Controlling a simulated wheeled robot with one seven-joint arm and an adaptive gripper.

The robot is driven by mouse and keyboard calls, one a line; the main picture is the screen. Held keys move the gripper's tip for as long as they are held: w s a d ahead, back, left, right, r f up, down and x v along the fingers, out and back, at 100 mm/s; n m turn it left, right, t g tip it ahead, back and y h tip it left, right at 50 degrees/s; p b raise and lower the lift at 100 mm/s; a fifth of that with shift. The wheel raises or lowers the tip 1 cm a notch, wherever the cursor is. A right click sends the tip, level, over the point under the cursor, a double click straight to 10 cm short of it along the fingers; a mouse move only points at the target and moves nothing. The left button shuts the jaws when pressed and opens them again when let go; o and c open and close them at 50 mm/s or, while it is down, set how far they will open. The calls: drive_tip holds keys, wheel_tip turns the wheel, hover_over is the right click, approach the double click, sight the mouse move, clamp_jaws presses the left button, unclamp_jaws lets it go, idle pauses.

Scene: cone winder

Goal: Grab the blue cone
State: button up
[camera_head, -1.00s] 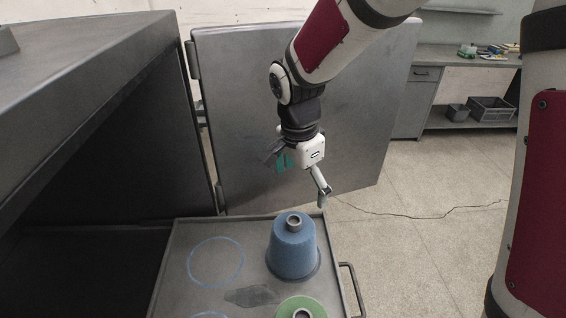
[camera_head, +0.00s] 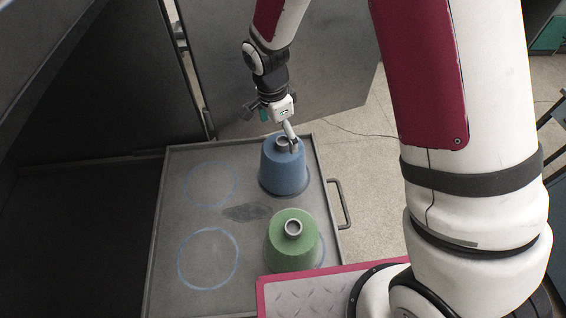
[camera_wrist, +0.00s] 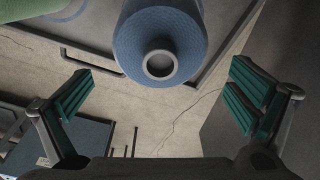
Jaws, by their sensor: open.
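The blue cone (camera_head: 284,170) stands upright on the grey tray cart (camera_head: 222,151), at its far right, with its narrow grey tube end up. My gripper (camera_head: 277,125) is at the cone's top, on the far side in the head view; one finger overlaps the cone's top in that picture. In the wrist view, the blue cone (camera_wrist: 160,45) is at the top middle, its tube end facing the camera. My open gripper (camera_wrist: 160,92) has its green-padded fingers wide apart to either side, and nothing is between the pads. The cone's far side is hidden.
A green cone (camera_head: 293,245) stands on the cart nearer to me. Blue circles (camera_head: 208,259) mark empty spots on the cart's left. A cart handle (camera_head: 341,205) sticks out at right. A grey metal panel (camera_head: 330,95) stands behind my gripper.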

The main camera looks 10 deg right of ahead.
sight(282, 140)
drive_tip(key=shift+w+d+f+p, duration=0.15)
drive_tip(key=shift+f+p, duration=0.1)
drive_tip(key=shift+f, duration=0.95)
drive_tip(key=shift+w+d+f+p, duration=0.15)
drive_tip(key=shift+f+p, duration=0.1)
drive_tip(key=shift+f, duration=0.9)
drive_tip(key=shift+s, duration=0.1)
